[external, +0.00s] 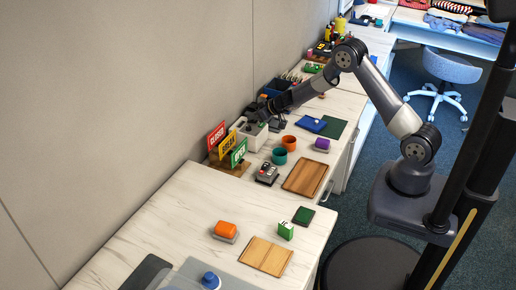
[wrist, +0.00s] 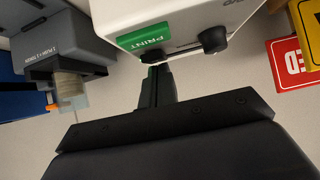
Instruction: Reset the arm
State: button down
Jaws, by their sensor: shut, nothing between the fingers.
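My gripper (external: 257,113) is at the far left end of my outstretched arm, close to the wall and just above a white box-shaped machine (external: 252,134). In the wrist view my gripper (wrist: 158,78) is shut and empty.
Red, yellow and green signs (external: 227,146) stand left of the white machine. A grey device (wrist: 65,45) is left of my fingers in the wrist view. Orange and teal cups (external: 280,156), a wooden board (external: 305,179) and a dark blue bin (external: 277,88) are nearby.

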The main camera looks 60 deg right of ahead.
jog(key=shift+s+f+b, duration=0.15)
jog(key=shift+s+b, duration=0.1)
jog(key=shift+b, duration=0.2)
jog(key=shift+s+r, duration=0.15)
jog(key=shift+r, duration=0.3)
